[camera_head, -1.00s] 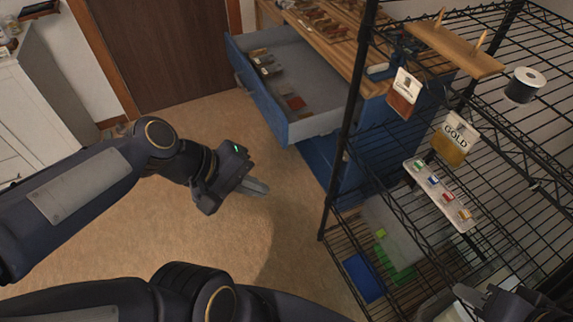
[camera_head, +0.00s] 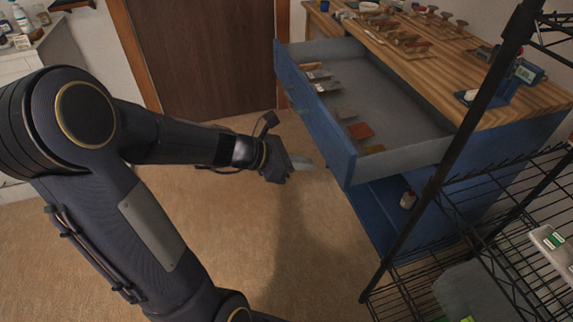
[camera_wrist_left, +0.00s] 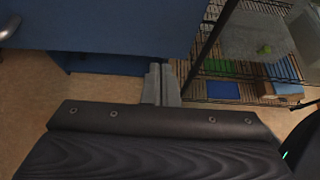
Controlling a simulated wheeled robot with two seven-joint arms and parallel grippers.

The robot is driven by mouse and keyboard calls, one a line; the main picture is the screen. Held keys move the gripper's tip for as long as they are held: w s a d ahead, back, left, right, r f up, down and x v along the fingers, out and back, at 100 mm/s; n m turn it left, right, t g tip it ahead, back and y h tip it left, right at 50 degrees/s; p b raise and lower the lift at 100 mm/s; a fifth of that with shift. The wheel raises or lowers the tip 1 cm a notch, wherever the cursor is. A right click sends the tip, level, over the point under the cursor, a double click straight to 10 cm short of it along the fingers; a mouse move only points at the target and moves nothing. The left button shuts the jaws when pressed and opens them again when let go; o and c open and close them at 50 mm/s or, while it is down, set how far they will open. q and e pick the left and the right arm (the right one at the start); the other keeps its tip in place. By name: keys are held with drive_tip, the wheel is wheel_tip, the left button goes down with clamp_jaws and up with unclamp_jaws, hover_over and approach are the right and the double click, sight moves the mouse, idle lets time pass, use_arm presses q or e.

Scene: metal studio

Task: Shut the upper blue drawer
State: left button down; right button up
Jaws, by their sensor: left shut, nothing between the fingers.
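The upper blue drawer (camera_head: 318,118) stands pulled out of the blue cabinet (camera_head: 500,175) under the wooden worktop, with several small flat items lying inside along its front. My left gripper (camera_head: 308,163) is shut and empty. In the head view its fingertips appear just left of the drawer front, near its lower near end; whether they touch it I cannot tell. In the left wrist view the shut fingers (camera_wrist_left: 162,75) point toward the blue drawer front (camera_wrist_left: 110,28), near its right end. My right gripper is out of view.
A black wire rack (camera_head: 440,170) stands close to the drawer's near side. The wooden worktop (camera_head: 440,65) holds several tools. A brown door (camera_head: 200,60) is behind. The carpet (camera_head: 320,260) left of the cabinet is clear.

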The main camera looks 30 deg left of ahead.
sight(337, 163)
use_arm(q)
drive_tip(key=w+d, duration=0.1)
drive_tip(key=w+d+f, duration=0.1)
drive_tip(key=w+d, duration=0.1)
drive_tip(key=shift+w+f+b, duration=0.1)
drive_tip(key=shift+w+b, duration=0.1)
drive_tip(key=shift+b, duration=0.1)
drive_tip(key=shift+w+d, duration=0.5)
drive_tip(key=shift+w, duration=0.05)
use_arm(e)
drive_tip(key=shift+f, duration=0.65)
use_arm(q)
drive_tip(key=shift+w, duration=0.1)
